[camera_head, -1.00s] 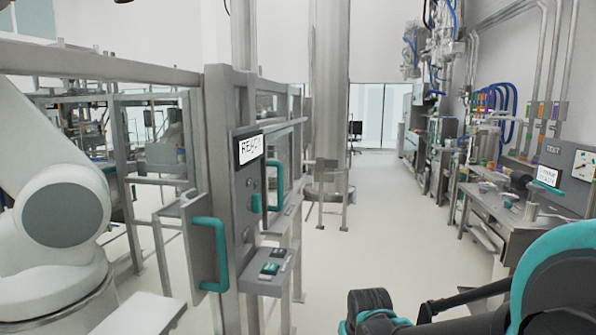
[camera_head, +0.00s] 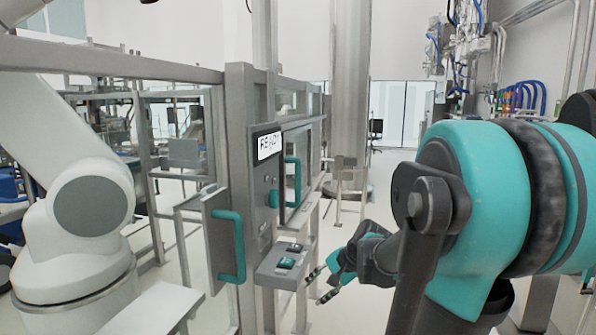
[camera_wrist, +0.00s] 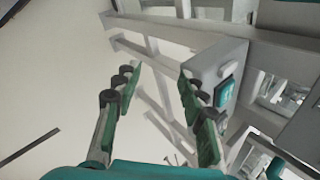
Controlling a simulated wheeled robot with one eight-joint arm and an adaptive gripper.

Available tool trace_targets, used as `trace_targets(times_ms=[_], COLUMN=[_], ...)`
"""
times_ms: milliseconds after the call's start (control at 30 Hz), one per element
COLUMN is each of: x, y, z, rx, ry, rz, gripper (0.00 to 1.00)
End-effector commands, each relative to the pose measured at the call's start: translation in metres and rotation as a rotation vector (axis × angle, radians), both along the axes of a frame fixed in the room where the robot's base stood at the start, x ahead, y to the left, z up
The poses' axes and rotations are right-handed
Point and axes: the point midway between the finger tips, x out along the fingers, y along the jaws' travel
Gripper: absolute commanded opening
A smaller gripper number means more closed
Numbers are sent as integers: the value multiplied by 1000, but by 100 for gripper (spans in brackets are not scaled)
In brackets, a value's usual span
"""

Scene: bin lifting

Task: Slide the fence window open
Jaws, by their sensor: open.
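The fence window (camera_head: 303,150) is a clear pane in a grey frame on the fence's right side. A teal upright handle (camera_head: 294,182) stands on its near edge. A second teal handle (camera_head: 236,246) is on a grey panel to the left of the post. My gripper (camera_head: 317,284) is open and empty, low and to the right of the window, beside the button box. In the wrist view its fingers (camera_wrist: 160,80) are spread with nothing between them. I cannot tell how far the window is slid.
A grey button box (camera_head: 285,264) with teal buttons sticks out below the window, close to my fingers; it also shows in the wrist view (camera_wrist: 212,64). A READY sign (camera_head: 269,145) hangs on the post. A white robot arm (camera_head: 90,205) stands at left. The floor behind my gripper is partly open.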

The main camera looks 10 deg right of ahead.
Motion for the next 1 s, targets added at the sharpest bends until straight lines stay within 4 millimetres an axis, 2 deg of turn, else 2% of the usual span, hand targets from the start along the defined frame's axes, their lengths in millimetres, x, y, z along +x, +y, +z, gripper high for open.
trace_targets(times_ms=[33,167,200,300,400,500,600,700,867,1000], x=[28,92,111,151,179,195,202,205,214,229], y=[-3,-15,-23,-51,-81,-107,-121,-123,-108,-85], z=[24,94,117,172,219,252,271,277,277,277], rx=[130,502,617,883,1101,1250,1331,1361,1360,1359], ry=[42,176,221,333,434,509,555,573,576,575], rz=[-101,-333,-392,-502,-562,-585,-590,-589,-588,-588], gripper=[41,41,41,41,41,41,41,41,41,41])
